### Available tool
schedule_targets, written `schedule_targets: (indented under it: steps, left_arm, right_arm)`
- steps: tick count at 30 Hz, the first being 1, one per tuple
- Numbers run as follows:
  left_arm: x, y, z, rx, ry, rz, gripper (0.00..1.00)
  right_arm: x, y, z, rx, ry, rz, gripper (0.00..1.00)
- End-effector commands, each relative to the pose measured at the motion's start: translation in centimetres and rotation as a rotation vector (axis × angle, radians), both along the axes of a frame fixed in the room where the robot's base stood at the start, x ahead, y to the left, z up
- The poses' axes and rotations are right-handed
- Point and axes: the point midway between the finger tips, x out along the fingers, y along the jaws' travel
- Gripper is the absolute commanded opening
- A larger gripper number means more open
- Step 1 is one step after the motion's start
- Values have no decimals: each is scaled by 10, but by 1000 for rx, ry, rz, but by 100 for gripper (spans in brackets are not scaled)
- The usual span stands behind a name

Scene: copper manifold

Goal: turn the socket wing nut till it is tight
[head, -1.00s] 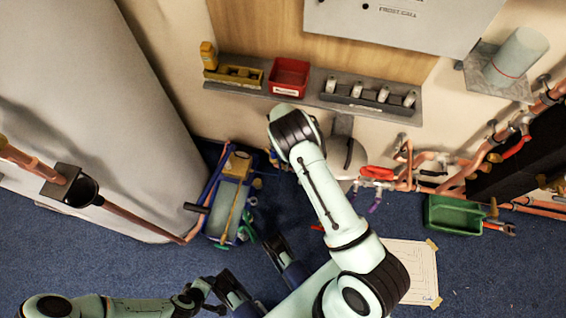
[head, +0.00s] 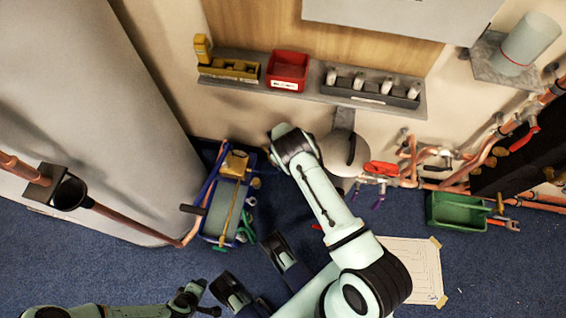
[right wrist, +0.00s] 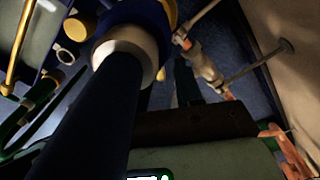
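I cannot make out the socket wing nut for certain in either view. Copper pipework with a red lever handle (head: 383,168) and small purple handles (head: 378,201) runs along the wall at right in the head view. My right arm reaches toward the wall there; its gripper is hidden behind its own links. In the right wrist view a dark blue shaft (right wrist: 95,115) runs up to a pale ring (right wrist: 130,42) below a blue part; its contact with the gripper is unclear.
A blue tool tote (head: 228,208) stands on the carpet by the grey tank (head: 90,100). A green tray (head: 458,212) sits under the pipes. A wall shelf (head: 318,92) holds a red bin (head: 287,70). A paper sheet (head: 414,262) lies on the floor.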

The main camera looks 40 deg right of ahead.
Motion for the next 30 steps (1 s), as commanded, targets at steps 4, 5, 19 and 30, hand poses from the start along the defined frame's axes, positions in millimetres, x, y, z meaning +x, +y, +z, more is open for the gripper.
schedule_targets:
  steps: [4,5,19,30]
  left_arm:
    - [0,0,0,0,0,0,49]
    - [0,0,0,0,0,0,49]
    - [0,0,0,0,0,0,49]
    - [0,0,0,0,0,0,49]
  right_arm:
    - [0,0,0,0,0,0,26]
    - [0,0,0,0,0,0,16]
    - [0,0,1,0,0,1,0]
    - [0,1,1,1,0,2,0]
